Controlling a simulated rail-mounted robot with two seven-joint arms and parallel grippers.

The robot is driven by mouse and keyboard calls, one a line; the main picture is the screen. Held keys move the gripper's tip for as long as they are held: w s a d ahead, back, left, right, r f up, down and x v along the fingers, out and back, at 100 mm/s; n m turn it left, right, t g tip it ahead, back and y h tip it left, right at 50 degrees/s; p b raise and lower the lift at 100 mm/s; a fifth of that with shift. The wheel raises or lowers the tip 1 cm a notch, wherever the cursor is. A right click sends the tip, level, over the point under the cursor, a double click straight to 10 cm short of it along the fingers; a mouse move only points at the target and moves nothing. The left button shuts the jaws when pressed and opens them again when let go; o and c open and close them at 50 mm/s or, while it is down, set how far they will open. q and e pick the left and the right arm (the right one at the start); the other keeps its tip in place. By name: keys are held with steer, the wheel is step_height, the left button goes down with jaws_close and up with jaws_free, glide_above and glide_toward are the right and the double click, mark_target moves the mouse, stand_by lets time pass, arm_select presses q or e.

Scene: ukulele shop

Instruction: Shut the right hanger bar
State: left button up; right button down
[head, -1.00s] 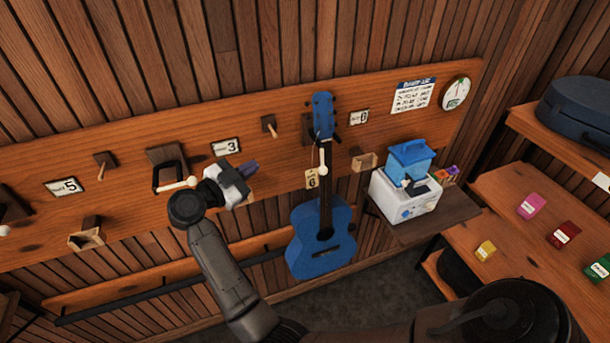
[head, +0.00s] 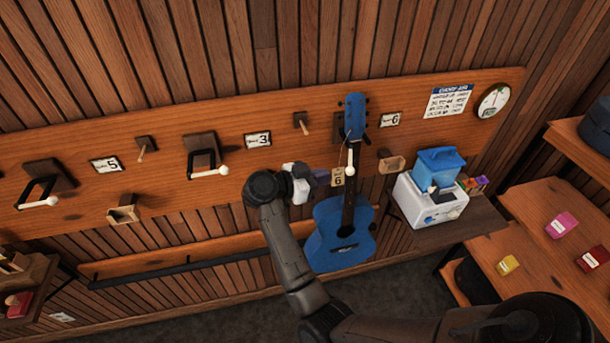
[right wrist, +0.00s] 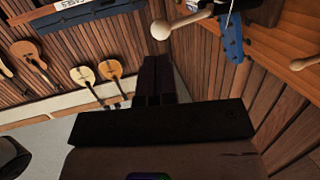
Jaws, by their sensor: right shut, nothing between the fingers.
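The blue ukulele (head: 341,235) hangs upright by its head on the right wall hanger. The right hanger bar ends in a pale round knob (head: 350,168), which shows in front of the ukulele's neck. In the right wrist view the knob (right wrist: 160,30) is just beyond my fingertips, with a blue headstock (right wrist: 233,42) to its right. I cannot tell how far the bar is swung. My right gripper (head: 322,178) is shut and empty, just left of the neck and knob. Contact with the bar is not clear. My left gripper is out of view.
A paper tag (head: 338,177) hangs by the neck, close to my right gripper. A small wooden holder (head: 391,163) and a white box with a blue top (head: 432,203) are to the right. The middle hanger (head: 203,150) is empty.

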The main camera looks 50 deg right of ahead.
mark_target(346, 172)
steer(key=shift+p+x, duration=0.8)
steer(key=shift+x, duration=1.8)
steer(key=shift+a, duration=0.1)
